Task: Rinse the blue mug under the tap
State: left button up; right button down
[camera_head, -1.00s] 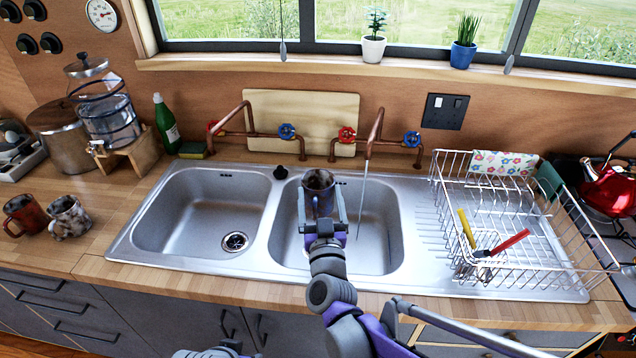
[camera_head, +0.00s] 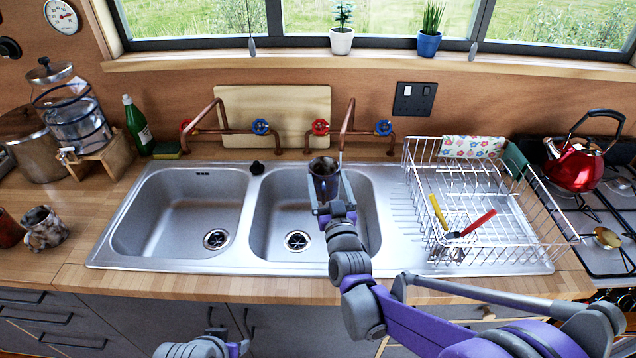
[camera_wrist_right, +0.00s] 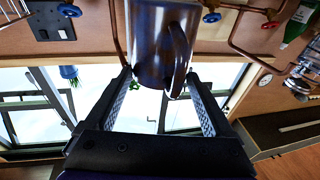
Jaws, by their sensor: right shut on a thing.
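The blue mug (camera_head: 323,186) is upright above the right sink basin, with dark brown marks on its inside. My right gripper (camera_head: 332,200) is shut on it from the near side. In the right wrist view the mug (camera_wrist_right: 150,45) sits between the two fingers, its handle towards me. The right copper tap (camera_head: 349,118) has its spout end close to the mug's right rim. I cannot tell whether water enters the mug. My left gripper (camera_head: 205,346) shows only in part at the bottom edge, its jaws unclear.
The sink's left basin (camera_head: 165,215) is empty. A wire dish rack (camera_head: 490,215) with utensils stands to the right, near a red kettle (camera_head: 577,165) on the hob. A patterned mug (camera_head: 44,230) stands on the left counter, and a green bottle (camera_head: 136,125) stands behind.

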jog(key=shift+w+d+f, duration=0.2)
jog(key=shift+w+d, duration=0.3)
jog(key=shift+d, duration=0.25)
jog(key=shift+w+d+f, duration=0.15)
jog(key=shift+w+d, duration=0.35)
jog(key=shift+d, duration=0.2)
jog(key=shift+w+d+f, duration=0.2)
jog(key=shift+w+d, duration=0.3)
jog(key=shift+d, duration=0.25)
jog(key=shift+s+d, duration=0.1)
jog(key=shift+s+d, duration=0.25)
jog(key=shift+s, duration=0.15)
jog(key=shift+w+a, duration=0.15)
jog(key=shift+w, duration=0.05)
jog(key=shift+w+a, duration=0.25)
jog(key=shift+w, duration=0.1)
jog(key=shift+s+a, duration=0.1)
